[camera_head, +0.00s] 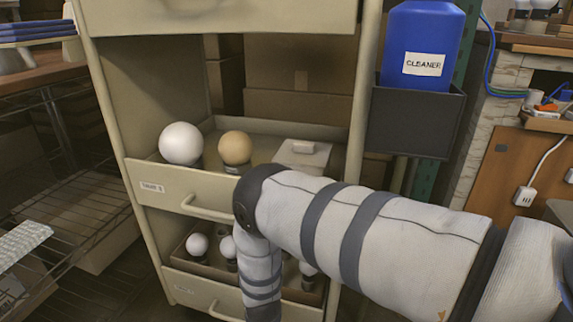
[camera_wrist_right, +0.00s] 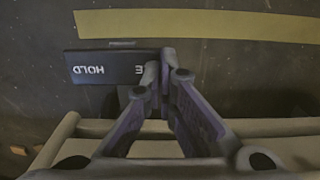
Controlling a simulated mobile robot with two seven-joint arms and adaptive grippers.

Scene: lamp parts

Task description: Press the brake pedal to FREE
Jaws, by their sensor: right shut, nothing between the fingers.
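The brake pedal (camera_wrist_right: 100,63) is a dark flat plate in the right wrist view, low over the dark floor. The word HOLD shows upside down on its left part, and a single letter E shows beside my fingers. The rest of that word is hidden. My right gripper (camera_wrist_right: 167,72) is shut and empty, its fingertips over the right part of the pedal. I cannot tell whether they touch it. In the head view my right arm bends down in front of the cart (camera_head: 145,172), and the gripper and pedal are hidden. My left gripper is not in view.
The cart's drawers hold a white globe bulb (camera_head: 181,143), an amber bulb (camera_head: 235,148) and several smaller bulbs. A blue cleaner bottle (camera_head: 422,45) sits in a dark side holder. A wire rack (camera_head: 75,200) stands at left. A yellow floor stripe (camera_wrist_right: 200,24) runs beyond the pedal.

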